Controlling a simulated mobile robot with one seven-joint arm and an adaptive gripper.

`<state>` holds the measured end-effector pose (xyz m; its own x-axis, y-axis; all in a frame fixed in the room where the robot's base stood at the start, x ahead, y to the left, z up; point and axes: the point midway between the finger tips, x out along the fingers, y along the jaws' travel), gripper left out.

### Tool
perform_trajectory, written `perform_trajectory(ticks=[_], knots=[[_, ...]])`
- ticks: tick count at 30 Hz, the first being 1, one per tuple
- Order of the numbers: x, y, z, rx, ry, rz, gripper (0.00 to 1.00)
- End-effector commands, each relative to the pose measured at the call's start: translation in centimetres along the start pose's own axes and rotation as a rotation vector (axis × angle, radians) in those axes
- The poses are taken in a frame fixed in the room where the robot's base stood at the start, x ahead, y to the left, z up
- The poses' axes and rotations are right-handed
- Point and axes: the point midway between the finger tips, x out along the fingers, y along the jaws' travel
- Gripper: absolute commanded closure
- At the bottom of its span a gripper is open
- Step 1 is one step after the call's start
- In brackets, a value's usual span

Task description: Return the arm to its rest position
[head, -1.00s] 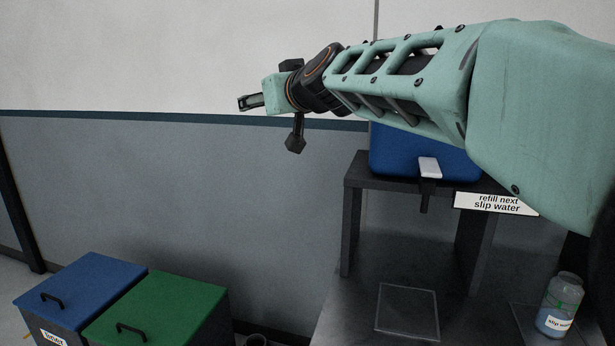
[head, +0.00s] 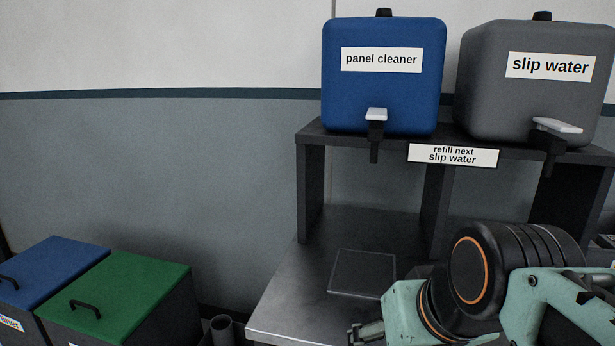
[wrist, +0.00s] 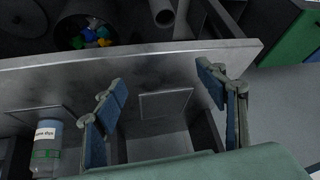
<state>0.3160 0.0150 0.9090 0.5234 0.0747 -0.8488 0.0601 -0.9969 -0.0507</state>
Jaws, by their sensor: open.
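My gripper (head: 366,333) is at the bottom of the head view, low in front of the bench, with my arm reaching in from the lower right. In the wrist view my gripper (wrist: 160,76) shows two blue-padded fingers spread wide with nothing between them. The metal bench (wrist: 60,75) lies beyond the fingers. A bottle (wrist: 46,152) with a white label stands at the left of the wrist view, apart from the fingers; its label is too small to read surely. In the head view the bottle is not visible.
A shelf (head: 310,165) holds a blue panel cleaner tank (head: 383,95) and a grey slip water tank (head: 535,100). A sign (head: 453,155) reads "refill next slip water". Blue (head: 50,268) and green (head: 125,290) lidded bins stand left. A square plate (head: 362,272) lies on the bench.

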Motion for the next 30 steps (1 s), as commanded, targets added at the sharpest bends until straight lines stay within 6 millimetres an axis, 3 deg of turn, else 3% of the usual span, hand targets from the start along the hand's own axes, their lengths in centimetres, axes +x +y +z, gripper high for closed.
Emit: perform_trajectory(ticks=[1,2,4,30], knots=[[1.0,1.0,2.7,0.018,-0.035,0.047,0.34],[1.3,1.6,4.2,0.028,-0.058,0.075,0.34],[-0.9,1.5,2.9,0.030,-0.064,0.081,0.34],[-19.3,0.3,-8.7,0.027,-0.062,0.074,0.34]])
